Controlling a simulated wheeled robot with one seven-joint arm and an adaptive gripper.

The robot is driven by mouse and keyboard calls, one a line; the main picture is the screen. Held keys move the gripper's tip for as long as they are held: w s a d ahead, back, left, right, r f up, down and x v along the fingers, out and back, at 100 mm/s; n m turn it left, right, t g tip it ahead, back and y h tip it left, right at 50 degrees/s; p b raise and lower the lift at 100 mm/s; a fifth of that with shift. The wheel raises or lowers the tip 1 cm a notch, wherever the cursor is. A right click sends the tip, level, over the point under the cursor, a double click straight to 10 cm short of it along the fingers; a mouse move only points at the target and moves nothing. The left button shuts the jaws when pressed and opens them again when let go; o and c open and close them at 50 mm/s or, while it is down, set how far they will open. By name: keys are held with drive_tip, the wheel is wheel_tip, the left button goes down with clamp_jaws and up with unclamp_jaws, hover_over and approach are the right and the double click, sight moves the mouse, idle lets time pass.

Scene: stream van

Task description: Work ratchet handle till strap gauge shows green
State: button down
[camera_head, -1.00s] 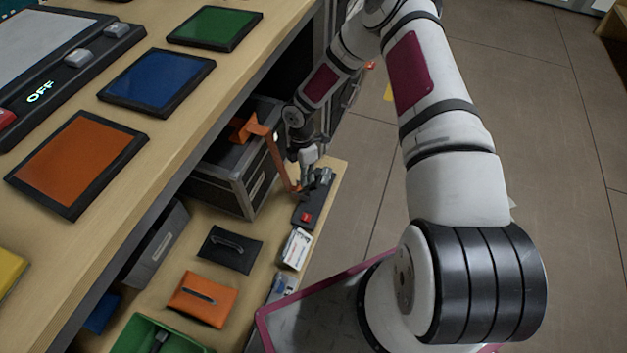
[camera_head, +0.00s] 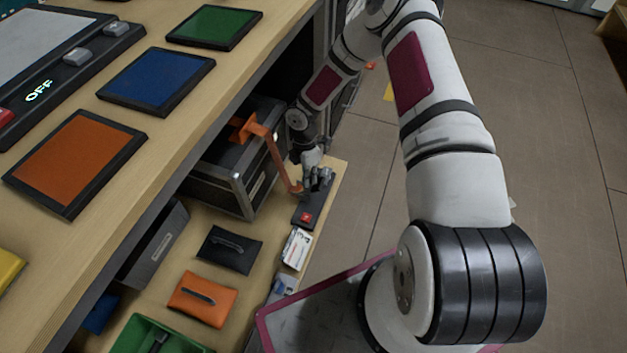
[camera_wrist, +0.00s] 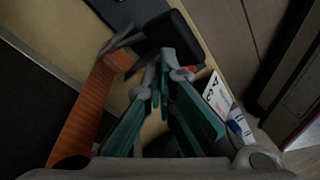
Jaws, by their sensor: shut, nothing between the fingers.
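The orange strap (camera_head: 275,157) runs from the dark hard case (camera_head: 222,172) down to the ratchet unit (camera_head: 308,211), a dark block on the wooden lower shelf. A small red patch (camera_head: 306,217) shows on its near end; I see no green there. My gripper (camera_head: 319,182) is at the far end of the ratchet, with its fingers close to the grey handle parts. In the wrist view, my gripper (camera_wrist: 167,70) has teal fingers converging over the black ratchet part (camera_wrist: 173,36), with the strap (camera_wrist: 85,115) on the left. It is shut and empty. Whether it touches the handle is unclear.
A white card (camera_head: 296,248), an orange pouch (camera_head: 202,299), a black pouch (camera_head: 230,250) and a green bin (camera_head: 150,340) sit on the lower shelf. The countertop (camera_head: 215,95) overhangs the case. Open floor (camera_head: 545,130) lies to the right.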

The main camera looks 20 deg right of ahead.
drive_tip(key=shift+s+d+f+b, duration=1.1)
drive_tip(key=shift+s+d+f, duration=0.95)
drive_tip(key=shift+f, duration=0.15)
idle(4.6)
drive_tip(key=shift+w+a+r, duration=0.1)
drive_tip(key=shift+a, duration=0.05)
idle(0.3)
